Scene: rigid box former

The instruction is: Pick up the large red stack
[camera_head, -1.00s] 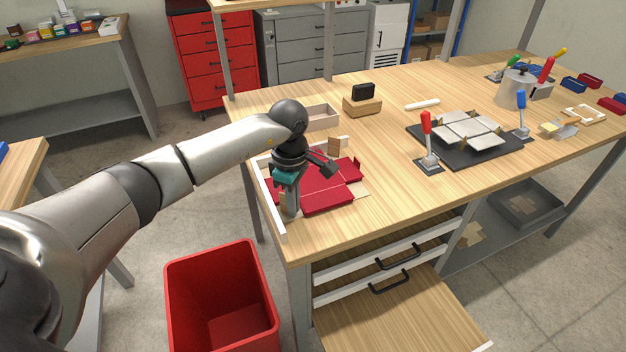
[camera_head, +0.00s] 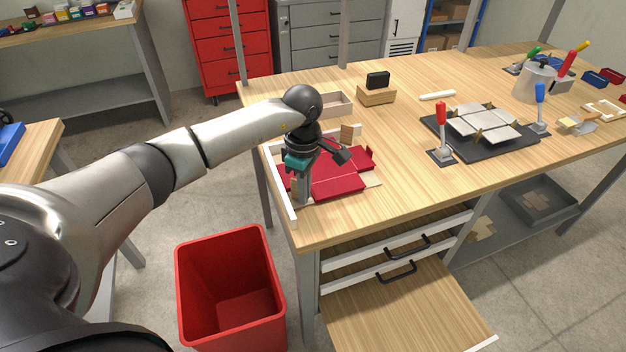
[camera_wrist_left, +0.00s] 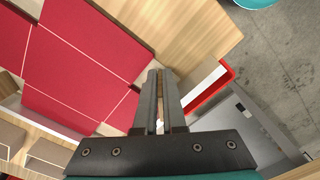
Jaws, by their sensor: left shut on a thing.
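The large red stack (camera_head: 340,183) is a flat, cross-shaped pile of red sheets lying at the near left corner of the workbench, beside a white rail. It fills the upper left of the left wrist view (camera_wrist_left: 80,55). My left gripper (camera_head: 302,196) points down at the stack's near left edge. In the left wrist view its two fingers (camera_wrist_left: 160,78) are close together at that edge, shut on the stack. The fingertips' exact contact is partly hidden. My right gripper is not in view.
A white rail (camera_head: 281,190) borders the bench's left edge. A wooden block (camera_head: 349,133) and an open box (camera_head: 335,104) stand behind the stack. A black former plate (camera_head: 505,150) with levers is to the right. A red bin (camera_head: 230,285) stands on the floor below.

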